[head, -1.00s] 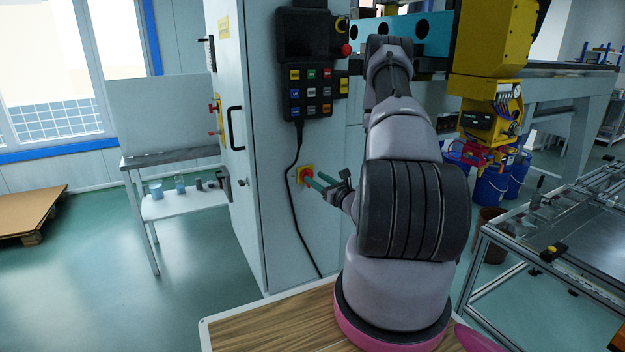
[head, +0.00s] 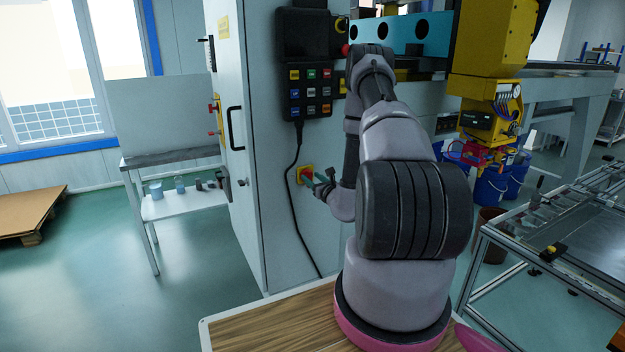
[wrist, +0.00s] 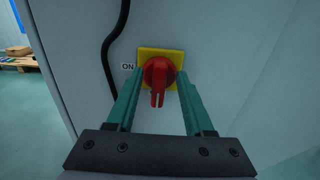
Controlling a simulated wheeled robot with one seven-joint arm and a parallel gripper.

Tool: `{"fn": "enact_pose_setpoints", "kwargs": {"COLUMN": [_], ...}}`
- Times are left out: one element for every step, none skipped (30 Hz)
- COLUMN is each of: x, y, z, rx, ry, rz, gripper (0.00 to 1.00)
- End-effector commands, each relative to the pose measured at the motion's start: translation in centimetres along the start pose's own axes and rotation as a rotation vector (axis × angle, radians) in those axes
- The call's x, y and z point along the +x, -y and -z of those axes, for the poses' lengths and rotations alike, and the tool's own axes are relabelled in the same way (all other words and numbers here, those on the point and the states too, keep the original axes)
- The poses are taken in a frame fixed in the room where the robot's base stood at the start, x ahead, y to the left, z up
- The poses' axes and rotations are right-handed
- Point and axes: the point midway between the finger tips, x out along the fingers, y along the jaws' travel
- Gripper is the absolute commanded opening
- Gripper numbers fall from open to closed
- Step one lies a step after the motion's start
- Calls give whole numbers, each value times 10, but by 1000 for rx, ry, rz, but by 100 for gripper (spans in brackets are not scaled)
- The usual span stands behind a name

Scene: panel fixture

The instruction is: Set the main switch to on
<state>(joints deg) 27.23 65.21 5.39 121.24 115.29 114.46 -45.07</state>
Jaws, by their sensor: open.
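The main switch is a red rotary knob (wrist: 157,88) on a yellow square plate (wrist: 147,52), fixed to the pale cabinet side. Its grip points down in the wrist view, and an "ON" label (wrist: 127,66) sits to its left. In the head view the switch (head: 305,173) is low on the cabinet, partly covered by my gripper (head: 317,184). In the wrist view my gripper (wrist: 160,76) is open, with one green finger on each side of the knob. I cannot tell whether either finger touches it.
A black cable (head: 293,205) hangs left of the switch from a button pendant (head: 308,62) above. A black door handle (head: 235,128) is on the adjoining cabinet face. A metal-framed table (head: 560,250) stands at the right.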

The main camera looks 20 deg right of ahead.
Motion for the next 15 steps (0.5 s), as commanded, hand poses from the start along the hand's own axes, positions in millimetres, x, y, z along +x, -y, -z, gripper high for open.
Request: {"fn": "enact_pose_setpoints", "kwargs": {"x": [1, 2, 2, 2, 1, 1, 1, 1, 1, 1, 1, 1, 1, 1, 1], "y": [0, 0, 0, 0, 0, 0, 0, 0, 0, 0, 0, 0, 0, 0, 0], "z": [0, 0, 0, 0, 0, 0, 0, 0, 0, 0, 0, 0, 0, 0, 0], "rx": [0, 0, 1, 0, 1, 0, 0, 0, 0, 0, 0, 0, 0, 0, 0], "ry": [1, 1, 0, 0, 0, 0, 0, 0, 0, 0, 0, 0, 0, 0, 0], "rz": [0, 0, 1, 1, 0, 0, 0, 0, 0, 0, 0, 0, 0, 0, 0], "gripper": [52, 52, 52, 52, 52, 52, 52, 49, 33, 22, 10, 0, 0, 0, 0]}}
